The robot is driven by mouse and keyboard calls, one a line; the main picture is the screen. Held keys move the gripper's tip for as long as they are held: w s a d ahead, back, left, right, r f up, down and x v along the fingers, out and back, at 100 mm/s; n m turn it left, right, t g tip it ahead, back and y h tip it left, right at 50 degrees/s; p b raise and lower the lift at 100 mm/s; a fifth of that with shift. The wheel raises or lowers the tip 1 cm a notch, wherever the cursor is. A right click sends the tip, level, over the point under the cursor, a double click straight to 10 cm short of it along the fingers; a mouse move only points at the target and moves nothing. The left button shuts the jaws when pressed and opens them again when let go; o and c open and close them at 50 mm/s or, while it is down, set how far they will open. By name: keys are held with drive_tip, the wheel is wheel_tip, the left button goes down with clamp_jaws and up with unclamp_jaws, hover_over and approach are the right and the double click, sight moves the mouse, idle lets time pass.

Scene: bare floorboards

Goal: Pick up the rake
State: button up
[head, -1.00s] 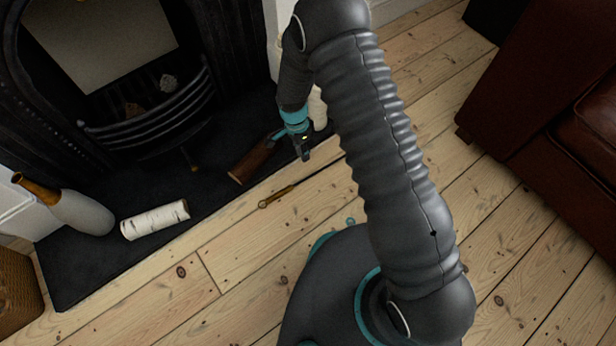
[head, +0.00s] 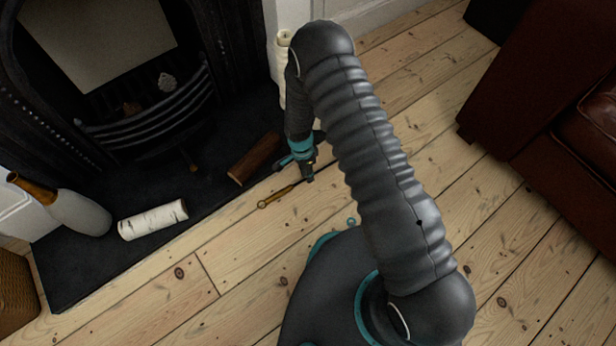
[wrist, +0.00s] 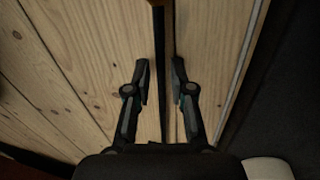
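The rake (head: 277,196) lies on the floorboards just in front of the dark hearth. Its brass-coloured handle end with a small ring shows in the head view, and the rest is hidden behind my gripper and arm. My gripper (head: 308,177) is low over the rake, pointing down, just right of the brass end. In the wrist view, my gripper (wrist: 161,78) is open, with one finger on each side of the rake's thin dark shaft (wrist: 160,50). I cannot tell whether the fingertips touch the floor.
A brown log (head: 254,158) and a white birch log (head: 152,219) lie on the hearth (head: 85,262). A dark red leather sofa (head: 555,105) stands at the right. The boards between are clear.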

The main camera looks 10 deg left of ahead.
drive_tip(key=shift+f, duration=0.15)
drive_tip(key=shift+c, duration=0.3)
clamp_jaws()
